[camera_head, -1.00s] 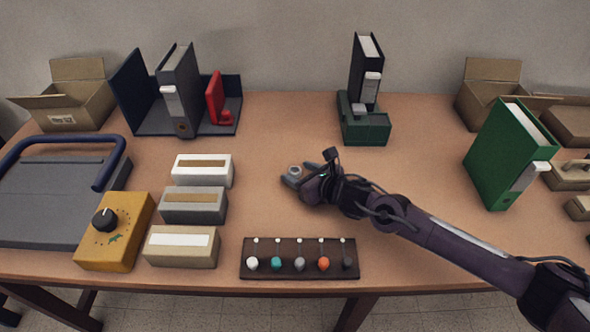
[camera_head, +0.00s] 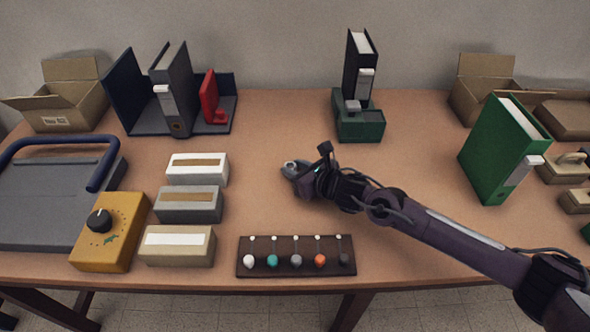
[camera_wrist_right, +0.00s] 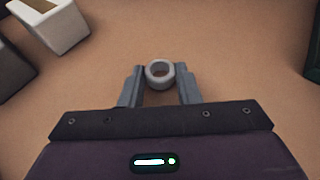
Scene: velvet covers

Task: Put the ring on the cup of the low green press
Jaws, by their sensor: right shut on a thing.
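A small grey ring (camera_wrist_right: 160,72) sits between the two fingertips of my right gripper (camera_wrist_right: 160,82) in the right wrist view, with its round hole showing. The gripper is shut on it. In the head view the ring (camera_head: 291,165) is a small pale shape at the tip of my right gripper (camera_head: 290,171), over the middle of the table. The low green press (camera_head: 358,126) stands farther back and to the right of the gripper, apart from it. A grey part (camera_head: 352,105) shows on its top; whether this is the cup I cannot tell. My left gripper is not in view.
A black binder (camera_head: 359,63) stands at the back of the press. A green binder (camera_head: 500,150) stands to the right. Three blocks lie left of the gripper, the nearest pale-topped (camera_head: 178,245). A dark pin board (camera_head: 296,270) lies in front. The table between gripper and press is clear.

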